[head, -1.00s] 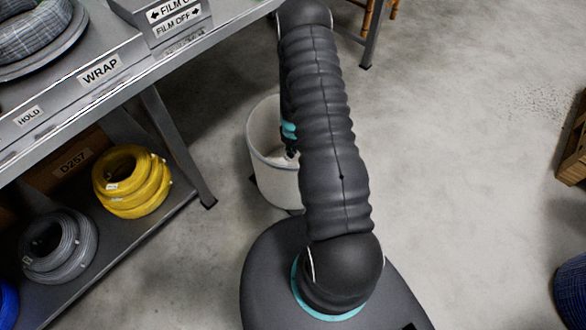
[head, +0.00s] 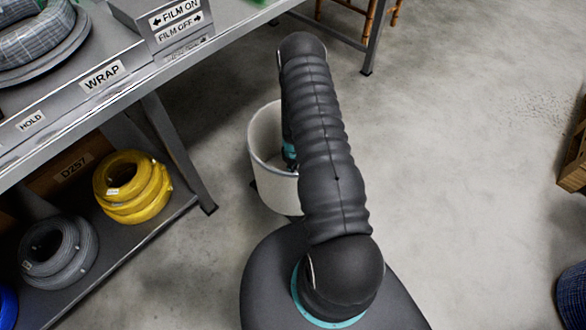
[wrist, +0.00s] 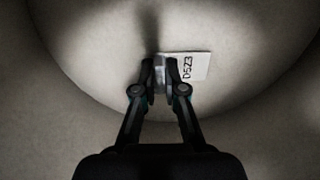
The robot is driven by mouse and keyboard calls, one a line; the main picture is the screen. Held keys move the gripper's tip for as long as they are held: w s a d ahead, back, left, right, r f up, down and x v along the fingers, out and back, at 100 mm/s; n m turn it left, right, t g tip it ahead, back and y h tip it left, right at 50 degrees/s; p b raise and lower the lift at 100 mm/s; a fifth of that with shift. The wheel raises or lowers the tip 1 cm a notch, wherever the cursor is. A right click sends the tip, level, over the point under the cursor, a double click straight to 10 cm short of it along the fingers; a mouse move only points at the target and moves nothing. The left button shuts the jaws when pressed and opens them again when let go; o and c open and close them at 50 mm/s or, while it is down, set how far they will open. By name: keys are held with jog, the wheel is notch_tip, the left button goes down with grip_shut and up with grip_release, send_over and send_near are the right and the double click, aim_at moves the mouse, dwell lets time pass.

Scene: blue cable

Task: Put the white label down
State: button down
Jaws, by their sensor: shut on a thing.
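The white label (wrist: 196,67), marked D5Z3, shows in the wrist view at the fingertips of my gripper (wrist: 161,75). The fingers are shut on its left edge, and the rest of it sticks out to the right. Below it is the pale round inside of a white bin (wrist: 75,50); I cannot tell whether the label touches it. In the head view the white bin (head: 268,188) stands on the floor beside the shelf. My arm reaches down into it and hides its right part. The label is hidden in the head view.
A metal bench (head: 125,82) with WRAP and HOLD signs stands at the left. Its lower shelf holds a yellow cable coil (head: 150,192) and a grey coil (head: 75,262). A wooden crate (head: 575,165) stands at the right edge. The floor between is clear.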

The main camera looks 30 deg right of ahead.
jog(key=shift+f, duration=0.3)
jog(key=c, duration=1.2)
grip_release()
jog(key=shift+r, duration=0.1)
jog(key=shift+c, duration=0.2)
